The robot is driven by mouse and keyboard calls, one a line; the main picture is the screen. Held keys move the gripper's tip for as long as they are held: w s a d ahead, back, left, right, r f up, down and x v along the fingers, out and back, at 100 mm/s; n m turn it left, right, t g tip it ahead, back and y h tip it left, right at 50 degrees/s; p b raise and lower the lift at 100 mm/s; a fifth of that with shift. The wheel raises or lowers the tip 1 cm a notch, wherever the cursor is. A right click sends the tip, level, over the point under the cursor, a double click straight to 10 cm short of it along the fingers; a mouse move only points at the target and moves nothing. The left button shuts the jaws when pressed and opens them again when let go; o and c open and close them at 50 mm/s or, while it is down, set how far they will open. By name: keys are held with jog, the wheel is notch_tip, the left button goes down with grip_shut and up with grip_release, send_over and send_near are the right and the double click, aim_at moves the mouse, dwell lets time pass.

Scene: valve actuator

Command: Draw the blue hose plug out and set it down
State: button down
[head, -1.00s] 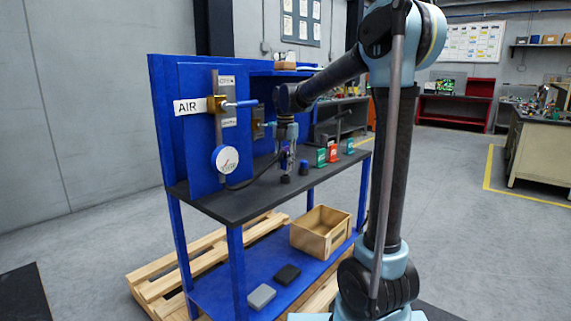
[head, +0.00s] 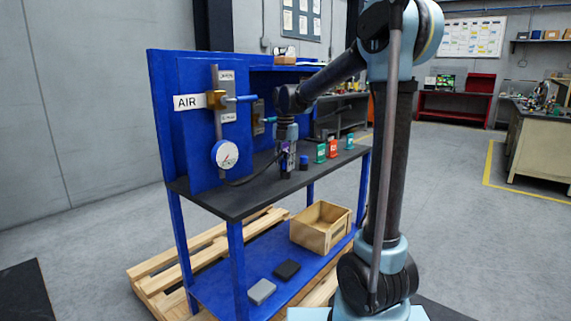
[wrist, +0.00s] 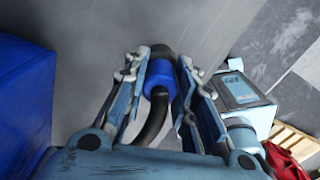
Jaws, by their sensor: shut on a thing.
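The blue hose plug (wrist: 158,78) shows in the wrist view between the two fingers of my gripper (wrist: 159,82), which is shut on it. A black hose (wrist: 152,125) runs from the plug towards my wrist, and a dark end shows beyond the blue part. In the head view my gripper (head: 286,168) points down just above the dark bench top, with the hose curving to it from the left. I cannot tell whether the plug's lower end touches the bench or sits in a socket.
A dark blue capped piece (head: 304,162) stands close right of my gripper. Green (head: 320,153), red (head: 333,149) and teal (head: 350,141) pieces stand farther right. The blue panel with the gauge (head: 224,155) rises at the left. A wooden box (head: 321,228) sits on the lower shelf.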

jog(key=shift+f, duration=0.3)
jog(key=c, duration=1.2)
grip_release()
jog(key=shift+r, duration=0.1)
notch_tip(320, 180, up, 12)
jog(key=shift+w+f, duration=0.1)
